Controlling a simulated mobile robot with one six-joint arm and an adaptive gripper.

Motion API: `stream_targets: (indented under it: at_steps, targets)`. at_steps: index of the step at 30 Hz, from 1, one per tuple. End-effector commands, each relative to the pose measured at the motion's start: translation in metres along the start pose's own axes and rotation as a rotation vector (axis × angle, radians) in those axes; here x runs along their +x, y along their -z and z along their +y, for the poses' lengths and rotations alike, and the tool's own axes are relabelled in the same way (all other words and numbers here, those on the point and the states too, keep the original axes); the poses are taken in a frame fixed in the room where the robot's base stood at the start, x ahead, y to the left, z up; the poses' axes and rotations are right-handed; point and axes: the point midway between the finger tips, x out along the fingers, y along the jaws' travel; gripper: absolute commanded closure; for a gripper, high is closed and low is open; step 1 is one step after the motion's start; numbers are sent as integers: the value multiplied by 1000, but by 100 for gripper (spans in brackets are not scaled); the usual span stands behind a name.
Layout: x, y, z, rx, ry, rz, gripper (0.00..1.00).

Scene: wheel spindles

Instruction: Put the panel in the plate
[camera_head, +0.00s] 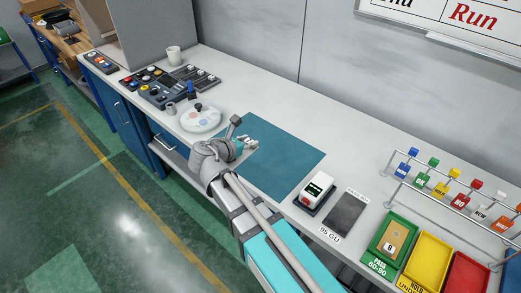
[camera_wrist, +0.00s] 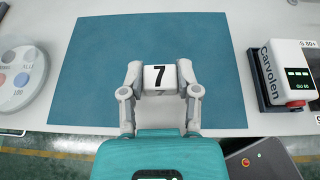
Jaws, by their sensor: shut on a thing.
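My gripper (camera_wrist: 160,82) is shut on a small white piece marked 7 (camera_wrist: 159,74), which looks like the panel. A finger presses each side of it. Behind it in the wrist view is the teal mat; I cannot tell how high above the mat it is held. In the head view my gripper (camera_head: 240,141) is over the mat's left part, and the piece is mostly hidden. A round white plate with coloured spots (camera_head: 201,118) lies left of the mat and is partly visible in the wrist view (camera_wrist: 20,75).
The teal mat (camera_head: 285,158) is otherwise bare. Right of it stand a gloss meter (camera_head: 317,190) and a dark tile (camera_head: 346,212). Farther right are green (camera_head: 378,246), yellow (camera_head: 426,262) and red trays below a tag rail.

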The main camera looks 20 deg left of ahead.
Motion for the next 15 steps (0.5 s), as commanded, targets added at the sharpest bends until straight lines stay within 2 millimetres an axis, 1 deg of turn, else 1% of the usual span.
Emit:
stream_targets:
  at_steps: [5, 15]
  targets:
    - [15, -7, -16, 4, 10, 0, 100]
    - [58, -27, -63, 12, 28, 1, 100]
